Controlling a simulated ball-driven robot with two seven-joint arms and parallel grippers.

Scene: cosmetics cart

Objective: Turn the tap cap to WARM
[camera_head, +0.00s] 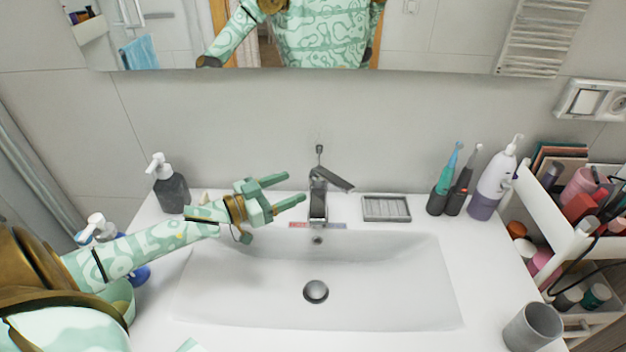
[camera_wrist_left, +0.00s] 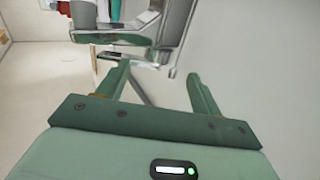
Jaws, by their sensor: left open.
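The chrome tap (camera_head: 318,203) stands behind the basin in the head view. Its cap, a flat lever (camera_head: 333,179), slants down to the right, over the side with the blue mark (camera_head: 335,226). A red mark (camera_head: 299,225) is at the left of the tap's foot. My left gripper (camera_head: 295,188) is open and empty, just left of the tap, its fingers pointing right at it with a small gap. In the left wrist view, both fingers (camera_wrist_left: 158,72) are spread, and chrome that looks like the tap (camera_wrist_left: 172,35) is ahead. My right gripper is out of view.
The white basin (camera_head: 380,290) lies in front. A soap dish (camera_head: 386,208) and toothbrushes (camera_head: 445,180) stand right of the tap. A dark soap bottle (camera_head: 171,190) stands behind my left forearm. A grey cup (camera_head: 533,327) is at the front right. A mirror (camera_head: 430,45) hangs above.

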